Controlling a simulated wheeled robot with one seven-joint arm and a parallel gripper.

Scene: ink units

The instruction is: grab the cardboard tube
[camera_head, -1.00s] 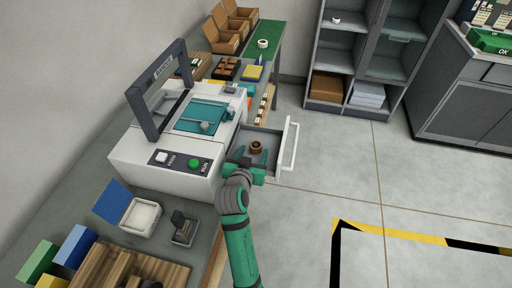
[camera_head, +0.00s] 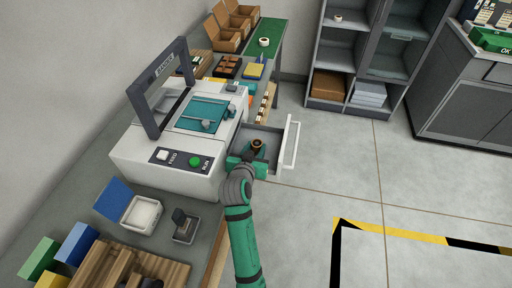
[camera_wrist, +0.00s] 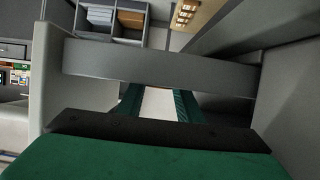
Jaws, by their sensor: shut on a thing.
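The cardboard tube (camera_head: 256,143) is a small brown ring-shaped piece with a dark hole, at the open drawer of the white machine. My gripper (camera_head: 256,151) reaches into the drawer with its green fingers on either side of the tube, shut on it. In the wrist view the two green fingers (camera_wrist: 160,105) point toward the grey drawer wall. The tube can hardly be made out there, and its lower part is hidden by the fingers in the head view.
The drawer's white front (camera_head: 291,143) stands pulled out to the right, with low grey walls around my gripper. The white machine (camera_head: 165,160) is close on the left. A shelf unit (camera_head: 362,60) stands at the back. The floor to the right is clear.

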